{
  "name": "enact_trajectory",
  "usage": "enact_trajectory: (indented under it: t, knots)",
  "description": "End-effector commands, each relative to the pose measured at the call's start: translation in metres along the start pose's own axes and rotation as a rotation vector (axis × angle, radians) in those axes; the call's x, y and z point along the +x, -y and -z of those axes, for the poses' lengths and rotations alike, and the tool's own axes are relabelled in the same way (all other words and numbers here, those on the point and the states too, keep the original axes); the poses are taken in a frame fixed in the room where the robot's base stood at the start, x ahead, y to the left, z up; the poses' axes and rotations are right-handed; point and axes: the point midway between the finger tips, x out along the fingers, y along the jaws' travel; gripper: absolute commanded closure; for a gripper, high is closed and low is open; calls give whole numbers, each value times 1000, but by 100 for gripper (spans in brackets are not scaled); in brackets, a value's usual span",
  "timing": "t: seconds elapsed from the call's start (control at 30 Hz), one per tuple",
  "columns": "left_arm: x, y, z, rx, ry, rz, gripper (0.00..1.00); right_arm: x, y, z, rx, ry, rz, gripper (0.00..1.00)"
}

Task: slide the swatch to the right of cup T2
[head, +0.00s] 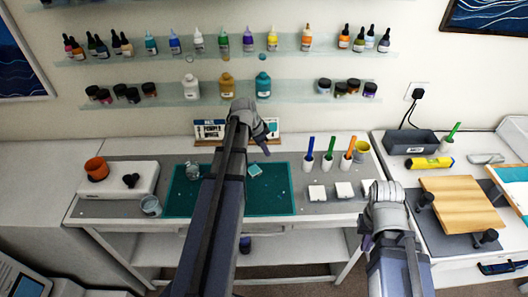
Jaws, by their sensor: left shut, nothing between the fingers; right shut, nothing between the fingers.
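A small pale teal square, which looks like the swatch (254,169), lies on the dark green mat (235,206). A clear cup (192,171) stands near the back left of the mat, and another clear cup (151,206) stands left of the mat. No cup label is readable, so I cannot tell which is T2. My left gripper (265,148) is shut and empty, above the back of the mat, just behind the swatch in the picture. My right gripper (367,241) is shut and empty, at the front edge of the table on the right.
Brushes in white holders (328,163) and a yellow cup (361,150) stand right of the mat, with white squares (343,190) in front. A small sign (212,130) stands at the back. My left arm hides the mat's middle.

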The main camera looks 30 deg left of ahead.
Motion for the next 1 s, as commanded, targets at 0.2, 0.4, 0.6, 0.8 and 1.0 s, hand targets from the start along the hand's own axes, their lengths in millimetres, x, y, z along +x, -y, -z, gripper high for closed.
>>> enact_trajectory:
  t: [0.2, 0.4, 0.6, 0.8, 1.0]
  knots:
    - [39, 1, -2, -1, 0, 0, 100, 37, 4, 2, 1, 0, 0, 100]
    - [69, 0, -2, 0, 0, 0, 100, 66, 6, 4, 2, 0, 0, 100]
    - [68, -1, -20, -6, 0, 2, 100, 70, 7, 4, 1, 0, 1, 100]
    - [62, -1, -37, -2, 0, 0, 100, 70, 7, 4, 1, 0, 0, 100]
    - [62, 0, -38, -1, 0, 0, 100, 70, 7, 4, 1, 0, 0, 100]
